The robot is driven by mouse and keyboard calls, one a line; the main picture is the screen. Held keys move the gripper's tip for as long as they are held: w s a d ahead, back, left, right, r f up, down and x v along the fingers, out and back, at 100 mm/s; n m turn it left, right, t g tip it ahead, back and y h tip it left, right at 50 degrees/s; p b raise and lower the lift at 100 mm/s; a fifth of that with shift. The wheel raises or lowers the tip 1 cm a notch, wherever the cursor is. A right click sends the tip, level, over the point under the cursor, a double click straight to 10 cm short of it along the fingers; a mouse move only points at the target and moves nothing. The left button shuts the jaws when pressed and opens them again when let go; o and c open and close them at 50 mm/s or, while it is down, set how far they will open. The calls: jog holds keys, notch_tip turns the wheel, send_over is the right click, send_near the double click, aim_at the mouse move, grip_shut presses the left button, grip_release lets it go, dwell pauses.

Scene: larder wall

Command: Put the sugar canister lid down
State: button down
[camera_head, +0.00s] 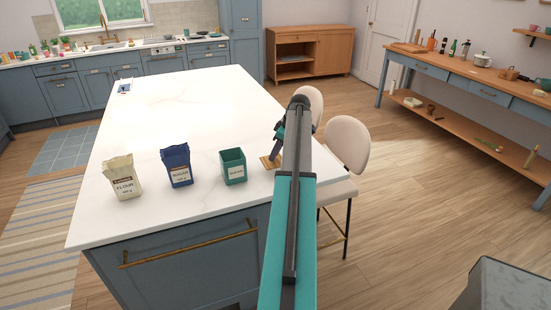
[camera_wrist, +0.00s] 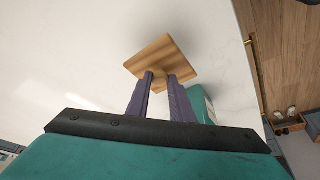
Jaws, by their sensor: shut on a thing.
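The wooden lid (camera_wrist: 162,58) is a square light-wood plate, held between the fingers of my gripper (camera_wrist: 163,80). In the head view the lid (camera_head: 270,162) shows low at the island's right edge, below my gripper (camera_head: 274,154). I cannot tell whether it touches the worktop. The green canister (camera_head: 233,167) stands upright and open-topped just left of the lid. Part of it also shows beside the right finger in the wrist view (camera_wrist: 201,103).
A blue sugar bag (camera_head: 177,167) and a cream flour bag (camera_head: 123,177) stand on the white island worktop (camera_head: 190,105), left of the canister. The worktop behind them is mostly clear. Two chairs (camera_head: 347,143) stand at the island's right side.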

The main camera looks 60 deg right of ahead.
aim_at(276, 159)
dwell(0.3)
jog(key=shift+f+p, duration=0.95)
jog(key=shift+f, duration=0.8)
jog(key=shift+f, duration=0.1)
jog(key=c, duration=1.6)
grip_release()
jog(key=shift+o, duration=0.2)
jog(key=shift+r, duration=0.2)
jog(key=b+v, duration=0.3)
jog(key=v, duration=0.9)
